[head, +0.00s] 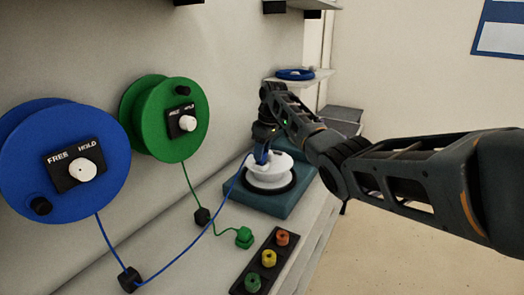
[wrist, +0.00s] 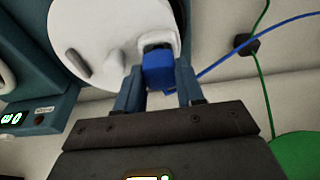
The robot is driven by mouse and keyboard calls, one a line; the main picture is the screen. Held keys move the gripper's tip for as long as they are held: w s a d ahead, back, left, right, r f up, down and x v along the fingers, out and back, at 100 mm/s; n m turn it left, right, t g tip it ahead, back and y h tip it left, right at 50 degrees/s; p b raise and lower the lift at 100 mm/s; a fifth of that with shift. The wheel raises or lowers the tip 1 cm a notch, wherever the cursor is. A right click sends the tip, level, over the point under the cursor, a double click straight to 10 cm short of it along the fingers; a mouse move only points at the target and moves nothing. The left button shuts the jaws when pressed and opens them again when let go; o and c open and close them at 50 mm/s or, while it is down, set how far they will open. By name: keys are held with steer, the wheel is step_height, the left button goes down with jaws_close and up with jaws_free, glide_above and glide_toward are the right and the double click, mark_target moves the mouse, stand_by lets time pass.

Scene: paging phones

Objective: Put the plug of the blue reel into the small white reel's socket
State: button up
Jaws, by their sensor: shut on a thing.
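The blue reel (head: 62,125) is on the wall at the left, with a FREE/HOLD switch on its face. Its blue cord runs down through a black block and up to the small white reel (head: 270,174) on a teal base. My gripper (wrist: 160,85) is shut on the blue plug (wrist: 158,70). In the wrist view the plug's far end is at the dark socket opening (wrist: 156,46) of the white reel (wrist: 100,40). I cannot tell how deep the plug sits. In the head view my gripper hides most of the plug (head: 262,155).
A green reel (head: 168,120) hangs beside the blue one; its green plug (head: 244,237) lies on the counter. A black strip (head: 262,270) with coloured knobs stands in front. The teal base (head: 268,205) carries the white reel. A shelf (head: 300,77) is behind my arm.

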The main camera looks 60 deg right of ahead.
steer(key=shift+f, duration=0.4)
stand_by(0.4)
steer(key=o, duration=1)
steer(key=shift+c, duration=0.2)
steer(key=shift+o, duration=0.4)
steer(key=o, duration=0.3)
steer(key=shift+o, duration=0.2)
steer(key=shift+r, duration=0.1)
steer(key=shift+r+p, duration=0.95)
steer(key=shift+r, duration=3.5)
